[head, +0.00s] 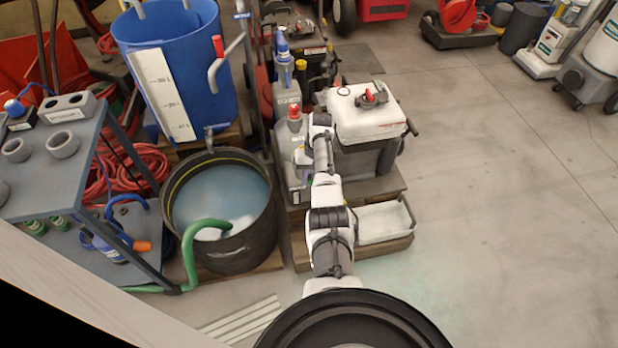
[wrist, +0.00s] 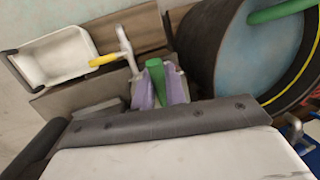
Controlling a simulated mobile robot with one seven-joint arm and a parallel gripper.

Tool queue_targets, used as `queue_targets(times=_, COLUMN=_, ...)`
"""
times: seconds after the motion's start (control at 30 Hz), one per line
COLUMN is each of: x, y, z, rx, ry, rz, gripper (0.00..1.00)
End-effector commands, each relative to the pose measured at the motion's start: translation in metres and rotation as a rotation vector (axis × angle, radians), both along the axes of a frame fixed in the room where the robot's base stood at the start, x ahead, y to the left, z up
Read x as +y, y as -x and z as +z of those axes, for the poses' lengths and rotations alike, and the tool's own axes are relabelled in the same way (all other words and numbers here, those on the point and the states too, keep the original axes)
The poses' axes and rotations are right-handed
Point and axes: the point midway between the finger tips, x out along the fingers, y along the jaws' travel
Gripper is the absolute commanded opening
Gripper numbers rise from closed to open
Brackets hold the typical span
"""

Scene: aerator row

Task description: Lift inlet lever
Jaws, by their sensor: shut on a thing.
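A green lever (wrist: 155,74) stands between the two pale purple fingers of my gripper (wrist: 159,92) in the wrist view. The fingers are shut on it. No label shows to tell whether it is the inlet lever. A yellow lever (wrist: 103,60) on a pale pipe (wrist: 126,48) is beside it, apart from the fingers. In the head view my arm reaches to the left side of the aerator unit with the white top (head: 365,112); my wrist largely hides the fingers and the green lever there.
A black tub (head: 180,220) of bluish water with a green hose (head: 188,255) is close left of the unit. A white tray (head: 384,223) lies low in front. A blue barrel (head: 205,75) and grey cart (head: 70,175) stand left. Floor (head: 500,190) at right is clear.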

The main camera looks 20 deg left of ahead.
Motion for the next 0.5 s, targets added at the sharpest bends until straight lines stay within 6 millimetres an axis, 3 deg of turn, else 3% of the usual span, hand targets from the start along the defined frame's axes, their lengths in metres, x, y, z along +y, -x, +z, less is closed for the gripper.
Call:
queue_targets(times=0.17, x=-0.0001, y=0.0003, z=-0.0004, rx=0.001, ry=0.001, rz=0.000, gripper=0.00)
queue_targets(times=0.2, x=-0.0001, y=0.0003, z=-0.0004, rx=0.001, ry=0.001, rz=0.000, gripper=0.15)
queue_targets(times=0.3, x=0.0000, y=0.0003, z=-0.0003, rx=0.000, ry=0.000, rz=0.001, gripper=0.28)
queue_targets(times=0.5, x=0.0000, y=0.0003, z=-0.0001, rx=0.000, ry=0.000, rz=0.001, gripper=0.32)
